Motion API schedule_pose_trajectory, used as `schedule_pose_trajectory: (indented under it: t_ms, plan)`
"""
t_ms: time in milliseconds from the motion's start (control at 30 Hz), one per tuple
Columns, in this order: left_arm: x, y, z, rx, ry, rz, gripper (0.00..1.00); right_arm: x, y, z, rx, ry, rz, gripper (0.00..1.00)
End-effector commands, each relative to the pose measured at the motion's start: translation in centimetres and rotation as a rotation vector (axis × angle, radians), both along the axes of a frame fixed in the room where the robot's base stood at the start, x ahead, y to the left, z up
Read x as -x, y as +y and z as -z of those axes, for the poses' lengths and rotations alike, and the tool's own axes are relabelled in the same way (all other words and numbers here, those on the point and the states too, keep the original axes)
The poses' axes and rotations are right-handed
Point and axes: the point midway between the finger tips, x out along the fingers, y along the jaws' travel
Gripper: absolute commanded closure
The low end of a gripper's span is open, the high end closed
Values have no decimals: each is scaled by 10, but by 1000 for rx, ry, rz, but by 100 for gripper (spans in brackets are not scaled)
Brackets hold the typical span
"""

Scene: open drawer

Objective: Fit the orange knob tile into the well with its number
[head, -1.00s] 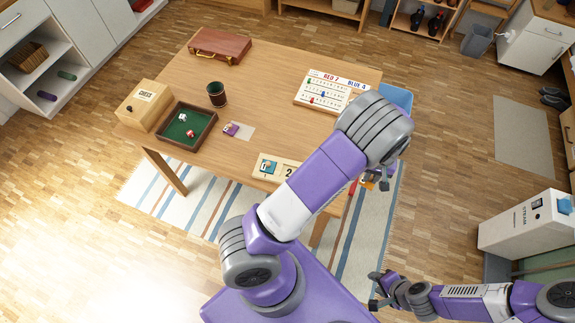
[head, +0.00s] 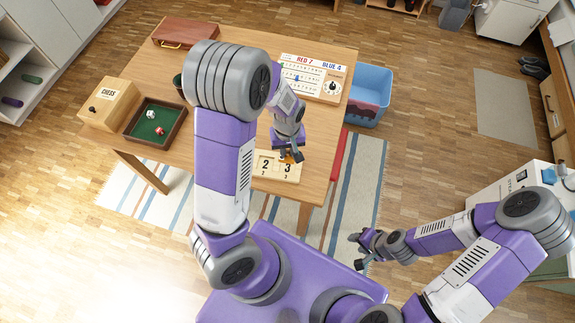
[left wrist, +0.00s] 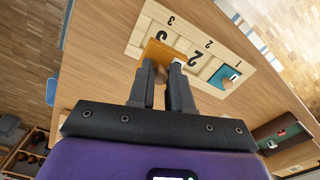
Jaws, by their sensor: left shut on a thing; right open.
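My left gripper (head: 290,154) is shut on the knob of the orange tile (left wrist: 160,52), over the wooden number board (head: 262,183) at the table's front edge. In the left wrist view the tile partly covers the well marked 3, beside the well marked 2 (left wrist: 194,60). I cannot tell whether the tile touches the board. A teal tile (left wrist: 225,76) lies in the well marked 1. The orange tile's number is hidden. My right gripper (head: 361,250) is open and empty, off the table at the lower right.
A dice tray (head: 156,123) and a chess box (head: 109,104) stand at the table's left. A scoreboard (head: 313,78) lies at the back right, with a brown case (head: 186,33) at the back left. A blue bin (head: 370,93) stands right of the table.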

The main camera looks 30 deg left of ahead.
Motion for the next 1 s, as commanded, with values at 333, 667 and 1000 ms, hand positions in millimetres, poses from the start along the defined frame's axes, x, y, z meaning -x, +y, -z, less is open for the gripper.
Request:
schedule_pose_trajectory:
  t_ms: [333, 667, 1000]
  plan:
    - [0, -1, 47, 0, 2, 1, 100, 0, 0, 16, 0, 0, 0, 57]
    - [0, -1, 81, 0, 2, 1, 100, 0, 0, 26, 0, 0, 0, 57]
    - [0, -1, 84, 0, 1, 1, 78, 0, 0, 28, 0, 0, 0, 57]
